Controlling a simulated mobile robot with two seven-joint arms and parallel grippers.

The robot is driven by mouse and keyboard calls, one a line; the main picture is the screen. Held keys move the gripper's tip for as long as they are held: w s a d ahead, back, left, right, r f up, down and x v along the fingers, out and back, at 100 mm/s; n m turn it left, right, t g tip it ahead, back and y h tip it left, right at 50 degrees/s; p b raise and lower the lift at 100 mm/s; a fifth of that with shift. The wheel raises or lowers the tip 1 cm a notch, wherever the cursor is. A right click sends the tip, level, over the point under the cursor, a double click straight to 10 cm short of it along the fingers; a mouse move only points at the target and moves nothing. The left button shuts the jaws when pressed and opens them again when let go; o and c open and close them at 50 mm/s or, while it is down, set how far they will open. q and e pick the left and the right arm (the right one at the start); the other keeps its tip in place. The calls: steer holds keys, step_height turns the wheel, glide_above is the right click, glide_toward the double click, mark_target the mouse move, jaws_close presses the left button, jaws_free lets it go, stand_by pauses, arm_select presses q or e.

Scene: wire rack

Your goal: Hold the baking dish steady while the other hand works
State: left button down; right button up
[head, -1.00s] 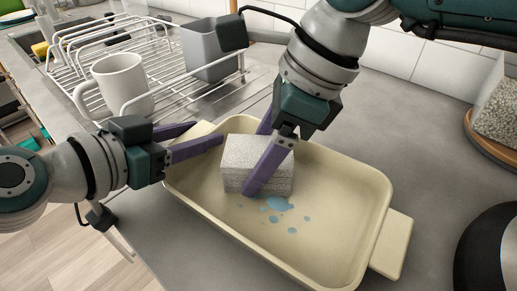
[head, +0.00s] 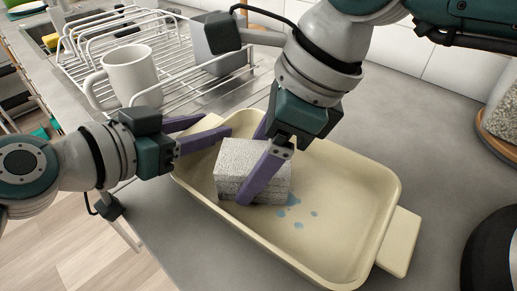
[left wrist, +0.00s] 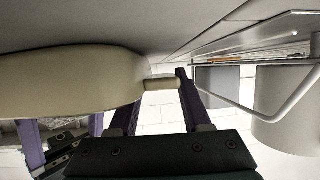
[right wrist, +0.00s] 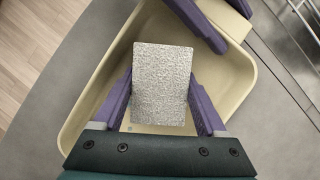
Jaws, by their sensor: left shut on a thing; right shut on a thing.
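The cream baking dish (head: 345,215) sits on the grey counter, with one handle at the right end. My left gripper (head: 214,128) is shut on the handle at its far left end; the left wrist view shows this handle (left wrist: 163,82) by the fingers. My right gripper (head: 254,165) is shut on a speckled grey sponge-like block (head: 232,168) inside the dish. The block also shows between the fingers in the right wrist view (right wrist: 162,85). Blue spots (head: 298,225) lie on the dish floor beside the block. The floor under the block is hidden.
A white wire rack (head: 180,82) behind the dish holds a white mug (head: 130,72) and a grey container (head: 213,45). A dark rounded object (head: 492,250) is at the lower right. A jar on a wooden base (head: 503,125) stands at the right edge.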

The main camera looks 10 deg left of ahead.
steer(key=shift+w+d, duration=0.65)
steer(key=shift+w, duration=0.35)
steer(key=shift+s+a, duration=0.7)
steer(key=shift+s, duration=0.35)
steer(key=shift+w, duration=0.1)
steer(key=shift+w+d, duration=0.65)
steer(key=shift+w, duration=0.35)
steer(key=shift+s+a, duration=0.35)
steer(key=shift+s, duration=0.25)
steer(key=shift+s+a, duration=0.3)
steer(key=shift+s, duration=0.25)
